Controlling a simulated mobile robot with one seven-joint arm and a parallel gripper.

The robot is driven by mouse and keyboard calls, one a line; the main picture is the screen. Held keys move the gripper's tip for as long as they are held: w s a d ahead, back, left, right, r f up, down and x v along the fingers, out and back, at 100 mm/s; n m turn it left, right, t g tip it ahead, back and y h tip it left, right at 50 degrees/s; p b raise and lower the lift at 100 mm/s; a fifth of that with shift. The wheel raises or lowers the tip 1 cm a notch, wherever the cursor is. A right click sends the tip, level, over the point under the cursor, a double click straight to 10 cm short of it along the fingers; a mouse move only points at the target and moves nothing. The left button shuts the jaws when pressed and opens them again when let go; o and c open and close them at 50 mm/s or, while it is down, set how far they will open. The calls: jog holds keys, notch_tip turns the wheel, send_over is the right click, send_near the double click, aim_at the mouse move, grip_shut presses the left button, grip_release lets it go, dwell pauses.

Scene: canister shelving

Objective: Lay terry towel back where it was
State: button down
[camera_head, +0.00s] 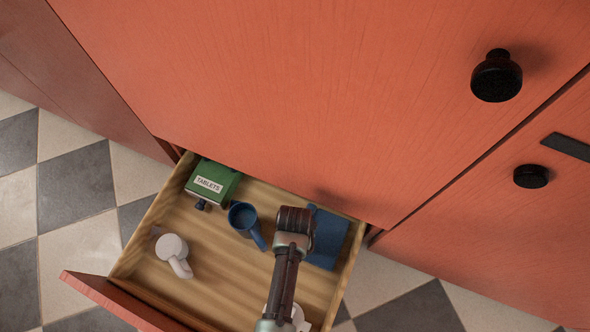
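A flat blue cloth-like piece (329,240), which looks like the terry towel, is at the back right of the open drawer (222,286). The end of my arm with my gripper (296,222) is over the drawer, just left of the blue piece and overlapping its left edge in the picture. The fingers are hidden behind the wrist, so I cannot tell whether they are open, shut or touching the towel. I also cannot tell whether the towel lies on the drawer floor or is held above it.
A green box labelled TABLETS (213,182) is at the back left of the drawer. A blue mug (243,217) is left of my gripper. A white mug (172,248) is at the left. Another white item (298,316) is partly hidden by my arm. The orange cabinet front (300,100) rises behind.

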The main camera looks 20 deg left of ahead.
jog(key=shift+f, duration=0.4)
jog(key=c, duration=0.5)
grip_release()
notch_tip(320, 180, up, 13)
jog(key=p, duration=0.8)
jog(key=shift+r, duration=0.1)
